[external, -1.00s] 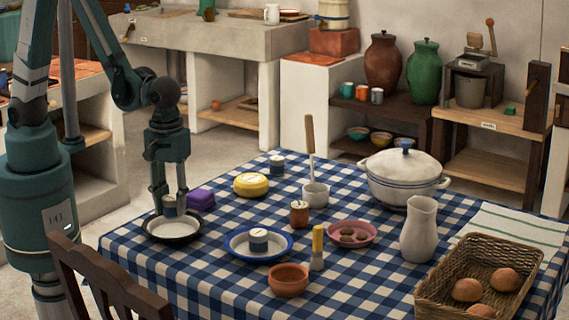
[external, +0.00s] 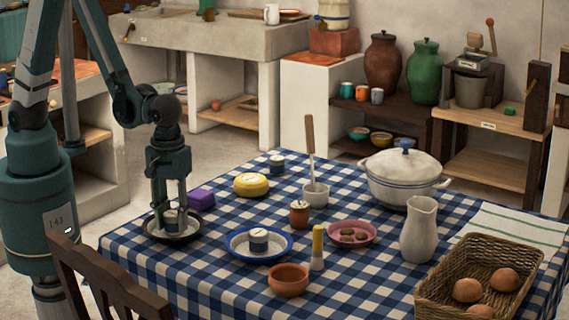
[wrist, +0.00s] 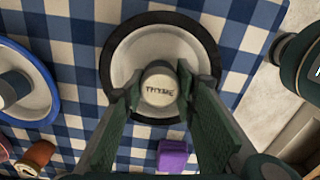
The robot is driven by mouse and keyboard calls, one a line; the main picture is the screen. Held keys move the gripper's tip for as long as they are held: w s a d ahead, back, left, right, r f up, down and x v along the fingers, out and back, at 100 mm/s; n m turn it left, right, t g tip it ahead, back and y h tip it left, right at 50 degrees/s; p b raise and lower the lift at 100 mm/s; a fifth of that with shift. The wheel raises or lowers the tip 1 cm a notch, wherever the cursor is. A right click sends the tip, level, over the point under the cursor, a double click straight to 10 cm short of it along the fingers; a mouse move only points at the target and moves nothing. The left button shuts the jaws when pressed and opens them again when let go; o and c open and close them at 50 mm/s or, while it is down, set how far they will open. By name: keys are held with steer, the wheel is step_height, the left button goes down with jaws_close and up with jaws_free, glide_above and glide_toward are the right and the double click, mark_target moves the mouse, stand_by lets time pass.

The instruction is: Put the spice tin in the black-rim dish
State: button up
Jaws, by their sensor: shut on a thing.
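The spice tin (wrist: 158,87), with a pale lettered lid, is between the fingers of my gripper (wrist: 158,97) in the wrist view. In the external view my gripper (external: 171,216) points straight down with the tin (external: 171,218) low inside the black-rim dish (external: 150,236). In the wrist view the dish (wrist: 110,60) surrounds the tin, which is a little below its middle. The tin looks upright. I cannot tell whether its base touches the dish floor. The fingers hide part of its sides.
A purple block (external: 201,199) lies close behind the dish. A blue-rim dish (external: 233,252) with a similar tin (external: 258,240) stands to the right. A chair (external: 100,280) is at the front left.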

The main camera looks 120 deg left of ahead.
mark_target(172, 213)
steer(key=shift+f, duration=0.3)
steer(key=o, duration=0.9)
steer(key=shift+r, duration=0.25)
steer(key=shift+r+p, duration=1.35)
steer(key=shift+r, duration=4.6)
steer(key=shift+r, duration=0.1)
